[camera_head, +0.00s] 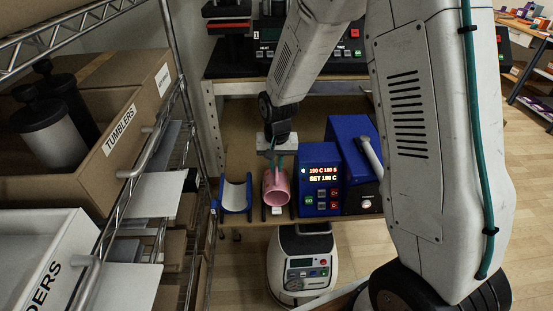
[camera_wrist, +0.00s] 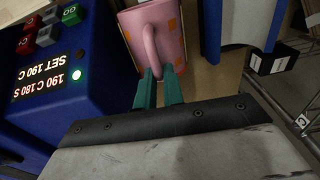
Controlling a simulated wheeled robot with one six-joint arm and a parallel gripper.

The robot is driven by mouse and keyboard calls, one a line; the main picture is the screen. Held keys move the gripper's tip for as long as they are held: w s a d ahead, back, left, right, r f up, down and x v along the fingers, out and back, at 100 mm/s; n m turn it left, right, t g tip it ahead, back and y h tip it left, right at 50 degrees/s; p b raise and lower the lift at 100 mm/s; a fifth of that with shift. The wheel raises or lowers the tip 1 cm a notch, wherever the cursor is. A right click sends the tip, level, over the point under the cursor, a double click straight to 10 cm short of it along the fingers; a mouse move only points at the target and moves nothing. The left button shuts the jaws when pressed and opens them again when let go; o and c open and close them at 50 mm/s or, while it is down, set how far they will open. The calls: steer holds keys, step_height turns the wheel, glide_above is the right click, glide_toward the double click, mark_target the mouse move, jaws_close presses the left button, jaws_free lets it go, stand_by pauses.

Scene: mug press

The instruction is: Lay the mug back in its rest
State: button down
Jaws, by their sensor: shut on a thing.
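The pink mug (camera_head: 277,187) is on its side, its open mouth facing the head camera, between the blue rest and the blue press. My gripper (camera_head: 278,168) is shut on the mug's handle; the wrist view shows the green fingers (camera_wrist: 160,84) at the handle of the mug (camera_wrist: 172,28), which has orange patches. I cannot tell how high the mug is above the bench. The rest (camera_head: 235,196), a blue cradle with a pale curved bed, is left of the mug and looks empty. Part of it shows at the right in the wrist view (camera_wrist: 211,30).
The blue press (camera_head: 322,205) with a lit display and buttons stands close right of the mug. A wire rack with a TUMBLERS box (camera_head: 120,120) is at the left. A white rounded machine (camera_head: 303,262) stands below the bench's front edge.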

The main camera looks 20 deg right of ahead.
steer(key=shift+f, duration=0.6)
steer(key=shift+c, duration=0.2)
jaws_free()
steer(key=shift+d, duration=0.1)
steer(key=shift+c, duration=0.6)
stand_by(0.3)
steer(key=shift+r, duration=0.2)
steer(key=shift+o, duration=0.7)
steer(key=shift+r, duration=3.8)
